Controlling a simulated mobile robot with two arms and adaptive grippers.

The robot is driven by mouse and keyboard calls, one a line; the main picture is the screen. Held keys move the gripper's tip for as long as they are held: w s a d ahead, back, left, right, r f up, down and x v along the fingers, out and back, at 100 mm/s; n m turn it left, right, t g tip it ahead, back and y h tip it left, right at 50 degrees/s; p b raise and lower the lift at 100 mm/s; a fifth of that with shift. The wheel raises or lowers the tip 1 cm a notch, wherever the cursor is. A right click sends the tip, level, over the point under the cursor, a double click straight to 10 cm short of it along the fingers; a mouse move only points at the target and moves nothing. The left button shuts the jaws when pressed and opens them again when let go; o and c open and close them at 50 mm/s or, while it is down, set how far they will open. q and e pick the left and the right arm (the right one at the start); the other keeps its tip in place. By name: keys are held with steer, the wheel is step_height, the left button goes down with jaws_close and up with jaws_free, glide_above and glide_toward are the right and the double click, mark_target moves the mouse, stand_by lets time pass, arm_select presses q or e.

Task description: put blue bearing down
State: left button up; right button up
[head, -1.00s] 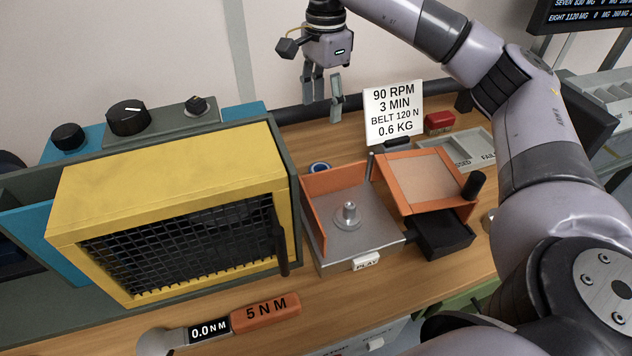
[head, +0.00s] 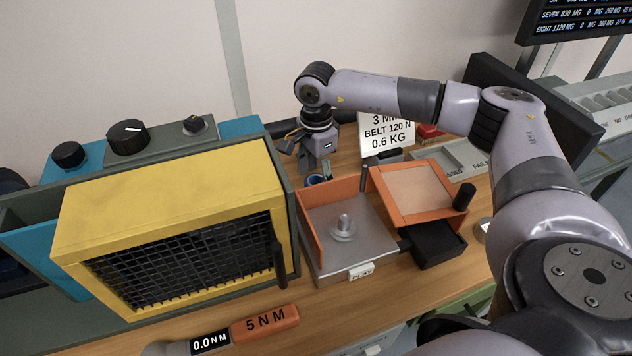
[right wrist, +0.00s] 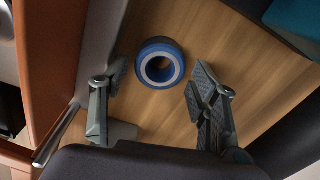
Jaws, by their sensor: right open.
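The blue bearing (right wrist: 160,63) is a blue ring with a pale inner ring. It lies flat on the wooden table in the right wrist view, just beyond and between the open fingers of my right gripper (right wrist: 158,95). The fingers do not appear to touch it. In the head view the bearing (head: 315,179) is partly hidden behind my right gripper (head: 318,170), which points down behind the orange-walled fixture. My left gripper is in neither view.
The orange-walled metal fixture (head: 372,258) with a short post stands in front of the bearing. The yellow mesh-fronted guard (head: 165,205) is to the left. An orange-framed tray (head: 412,187) and a sign (head: 388,135) are to the right.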

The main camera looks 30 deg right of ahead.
steer(key=shift+f, duration=0.6)
steer(key=shift+c, duration=0.5)
steer(key=c, duration=1)
steer(key=shift+r, duration=0.1)
